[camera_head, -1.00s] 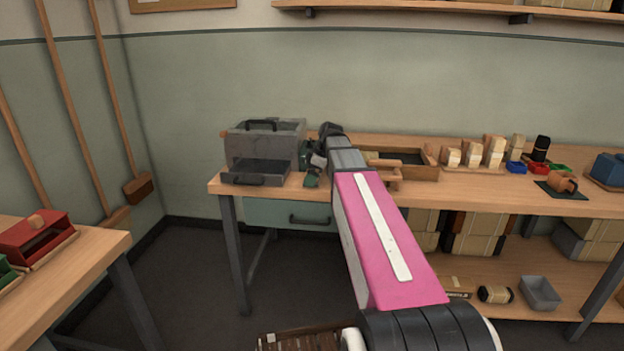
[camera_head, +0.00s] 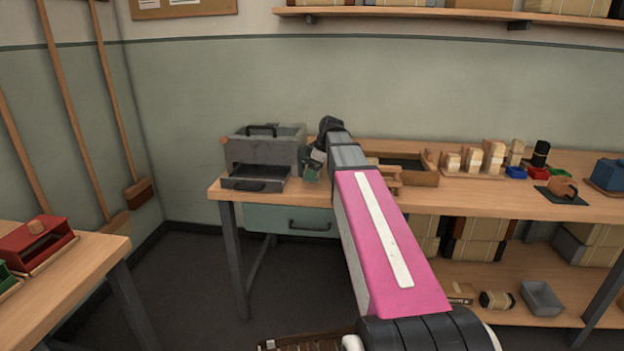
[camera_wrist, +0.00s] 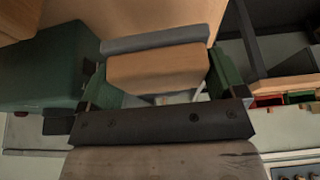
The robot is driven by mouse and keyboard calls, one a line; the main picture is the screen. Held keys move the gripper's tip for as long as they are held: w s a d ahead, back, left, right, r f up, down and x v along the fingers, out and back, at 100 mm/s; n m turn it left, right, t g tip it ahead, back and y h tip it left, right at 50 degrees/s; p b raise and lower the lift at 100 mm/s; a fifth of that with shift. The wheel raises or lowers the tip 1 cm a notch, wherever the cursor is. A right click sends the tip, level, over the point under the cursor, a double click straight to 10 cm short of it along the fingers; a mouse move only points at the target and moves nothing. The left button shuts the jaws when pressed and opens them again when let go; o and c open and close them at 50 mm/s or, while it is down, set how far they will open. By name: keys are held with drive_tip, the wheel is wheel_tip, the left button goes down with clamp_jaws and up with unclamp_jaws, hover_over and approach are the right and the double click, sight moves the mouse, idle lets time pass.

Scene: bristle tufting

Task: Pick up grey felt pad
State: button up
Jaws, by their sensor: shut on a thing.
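My gripper (camera_wrist: 162,82) has green fingers on both sides of a wooden block with a grey strip along its far edge. I take this to be the grey felt pad (camera_wrist: 155,43), with its wooden part facing my wrist. The fingers are shut on the wooden part. In the head view my gripper (camera_head: 311,170) is at the workbench, just right of the grey box. The pad cannot be made out there, and my arm hides part of the bench.
The grey box (camera_head: 290,150) with its front tray pulled out stands close on the left of my gripper. A wooden tray (camera_head: 425,178) lies to the right on the workbench (camera_head: 480,198). Pale blocks (camera_head: 472,160) and small coloured bins stand further right. A dark green shape (camera_wrist: 45,65) shows at left in the wrist view.

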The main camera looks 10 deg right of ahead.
drive_tip(key=s+a+r, duration=0.6)
drive_tip(key=a+r, duration=0.1)
drive_tip(key=a, duration=0.3)
